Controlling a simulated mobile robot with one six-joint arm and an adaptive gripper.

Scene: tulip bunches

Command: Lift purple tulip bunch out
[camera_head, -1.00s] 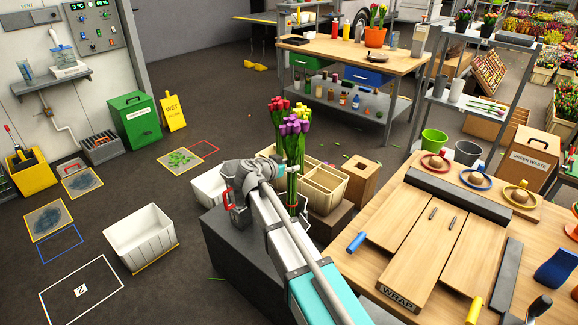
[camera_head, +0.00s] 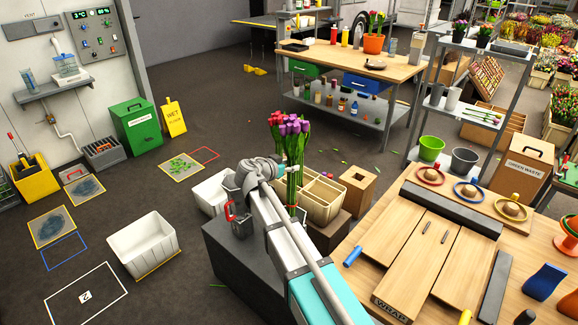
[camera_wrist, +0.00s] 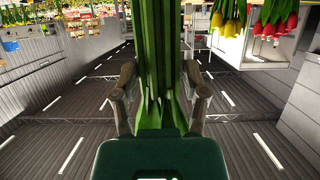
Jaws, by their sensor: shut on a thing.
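The purple tulip bunch (camera_head: 291,125) stands upright in the head view, its heads above my arm and its green stems (camera_head: 292,178) partly behind it. My gripper is hidden behind the arm there. In the wrist view, my gripper (camera_wrist: 160,82) is shut on the green stems (camera_wrist: 163,45), one finger on each side. Red tulips (camera_head: 274,122) show just left of the purple heads, partly covered by them. In the wrist view, red tulips (camera_wrist: 285,18) and yellow tulips (camera_wrist: 240,24) show at the top right, apart from the held stems.
A cream divided crate (camera_head: 325,197) stands behind my arm, beside a wooden box with a square hole (camera_head: 357,188). The wrapping table (camera_head: 480,258) lies close on the right. A white bin (camera_head: 142,245) is on the floor at left. Open floor lies between.

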